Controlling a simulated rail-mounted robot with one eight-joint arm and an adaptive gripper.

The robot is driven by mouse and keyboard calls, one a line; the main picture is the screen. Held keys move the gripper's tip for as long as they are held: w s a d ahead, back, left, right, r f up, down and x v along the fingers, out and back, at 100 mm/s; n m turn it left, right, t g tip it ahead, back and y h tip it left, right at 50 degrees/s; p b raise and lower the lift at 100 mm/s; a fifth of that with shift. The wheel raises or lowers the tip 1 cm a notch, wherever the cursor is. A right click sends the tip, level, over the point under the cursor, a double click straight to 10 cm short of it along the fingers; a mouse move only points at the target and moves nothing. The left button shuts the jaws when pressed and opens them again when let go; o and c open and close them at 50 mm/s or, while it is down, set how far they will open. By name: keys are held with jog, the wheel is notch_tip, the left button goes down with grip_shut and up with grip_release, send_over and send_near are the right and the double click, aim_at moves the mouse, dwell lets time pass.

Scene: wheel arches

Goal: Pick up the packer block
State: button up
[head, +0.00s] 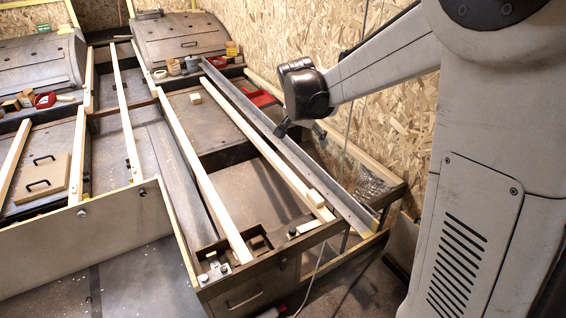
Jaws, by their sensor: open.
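One block (195,98) lies on the dark panel between the long battens. My gripper (300,131) hangs from the arm at upper middle, in front of the board wall. Its dark fingers are apart and nothing shows between them.
A long grey metal angle (290,145) runs beside the right-hand batten. A red item (262,98) lies behind it. Two dark wheel arches (180,38) stand at the back. A board wall (290,40) bounds the right. A wooden panel with handles (42,178) lies at left.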

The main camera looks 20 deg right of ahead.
jog(key=w+d+f+m+g+b, duration=0.1)
jog(key=w+d+f, duration=0.15)
jog(key=f, duration=0.35)
jog(key=w+d+f+m+h+b, duration=0.1)
jog(key=w+f+m, duration=0.1)
jog(key=w+f, duration=0.3)
jog(key=w+d+f+m+g+b, duration=0.1)
jog(key=w+d+f, duration=0.15)
jog(key=f, duration=0.45)
jog(key=m+b, duration=0.2)
send_near(315, 196)
jog(key=shift+m+g+h, duration=0.3)
jog(key=x, duration=0.1)
jog(key=b+x, duration=0.1)
jog(key=x, duration=0.1)
jog(key=b+x, duration=0.1)
jog(key=x, duration=0.1)
jog(key=shift+w, duration=0.35)
jog(key=shift+a+b+x, duration=0.15)
jog(key=shift+b+x, duration=0.5)
jog(key=shift+x, duration=0.85)
jog(key=shift+a+b+x, duration=0.15)
jog(key=shift+b+x, duration=0.5)
jog(key=shift+x, duration=0.8)
jog(key=shift+s+f, duration=0.1)
jog(key=shift+s, duration=0.05)
jog(key=shift+c, duration=0.3)
jog(key=c, duration=1.2)
